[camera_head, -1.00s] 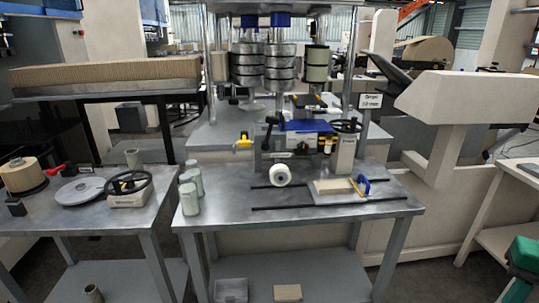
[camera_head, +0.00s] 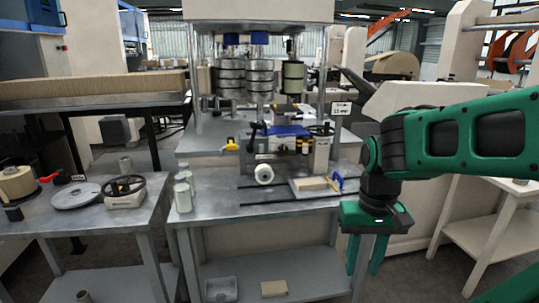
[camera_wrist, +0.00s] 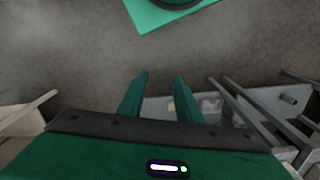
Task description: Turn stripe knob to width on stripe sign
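A small white sign (camera_head: 342,108) with dark print stands at the back right of the middle bench; its text is too small to read surely. Below it, a black handwheel (camera_head: 321,130) tops a pale labelled post on the bench machine. A white round part (camera_head: 264,174) faces forward at the machine's front. I cannot tell which of these is the stripe knob. My green gripper (camera_head: 363,262) hangs downward right of the bench's front corner, apart from the machine. In the wrist view its two fingers (camera_wrist: 158,76) are apart, with nothing between them.
The middle bench (camera_head: 220,205) has two dark rails and a pale block with a blue-handled clamp (camera_head: 337,181). Pale cylinders (camera_head: 183,193) stand at its left. A left table (camera_head: 75,225) holds another handwheel. A white table (camera_head: 490,215) stands right.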

